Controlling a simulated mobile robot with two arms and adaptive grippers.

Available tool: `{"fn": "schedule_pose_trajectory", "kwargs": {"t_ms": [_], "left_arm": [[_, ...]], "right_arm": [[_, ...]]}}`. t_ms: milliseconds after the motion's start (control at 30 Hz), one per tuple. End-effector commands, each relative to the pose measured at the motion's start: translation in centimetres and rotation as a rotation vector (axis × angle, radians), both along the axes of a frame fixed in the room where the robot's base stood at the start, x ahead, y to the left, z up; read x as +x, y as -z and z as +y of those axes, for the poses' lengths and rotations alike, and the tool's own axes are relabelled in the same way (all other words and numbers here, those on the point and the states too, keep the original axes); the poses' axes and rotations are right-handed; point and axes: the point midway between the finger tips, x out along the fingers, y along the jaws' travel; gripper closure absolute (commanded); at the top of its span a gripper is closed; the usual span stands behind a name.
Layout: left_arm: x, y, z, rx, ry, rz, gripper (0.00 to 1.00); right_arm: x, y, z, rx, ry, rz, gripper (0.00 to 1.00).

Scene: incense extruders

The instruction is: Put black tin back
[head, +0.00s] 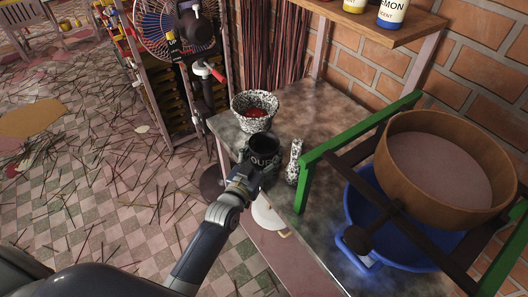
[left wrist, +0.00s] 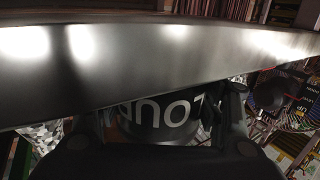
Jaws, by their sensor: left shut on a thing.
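The black tin (head: 264,146) is a dark open-topped cylinder with pale lettering. My left gripper (head: 256,169) is shut on its near side, and the tin looks upright. In the head view it appears over the front-left part of the grey worktable (head: 232,126); I cannot tell whether it touches the top. In the left wrist view, the tin's white letters (left wrist: 160,128) show between the two fingers (left wrist: 172,125), below a broad grey band. My right gripper is not in view.
A speckled bowl with red contents (head: 254,111) stands just behind the tin. A speckled narrow vase (head: 294,162) stands close on its right. A green-railed frame (head: 345,139) holds a wooden sieve (head: 400,169) over a blue basin (head: 365,213). A fan (head: 170,25) stands at the back left.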

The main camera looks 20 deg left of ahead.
Motion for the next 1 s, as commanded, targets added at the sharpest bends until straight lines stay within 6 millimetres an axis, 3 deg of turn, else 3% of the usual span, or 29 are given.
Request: {"fn": "schedule_pose_trajectory", "kwargs": {"t_ms": [200,233,300,733,1000], "left_arm": [[0.0,0.3,0.0,0.0,0.0,-0.001,0.64],[0.0,0.3,0.0,0.0,0.0,0.0,0.33],[0.0,0.2,0.0,0.0,0.0,0.0,0.17],[0.0,-0.2,0.0,0.0,0.0,0.0,0.17],[-3.7,0.0,0.5,0.0,0.0,0.003,0.17]], "right_arm": [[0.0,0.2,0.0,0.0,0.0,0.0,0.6],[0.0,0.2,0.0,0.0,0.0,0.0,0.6],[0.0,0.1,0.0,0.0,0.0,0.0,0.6],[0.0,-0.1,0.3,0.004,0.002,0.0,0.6],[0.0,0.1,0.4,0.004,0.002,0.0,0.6]]}}
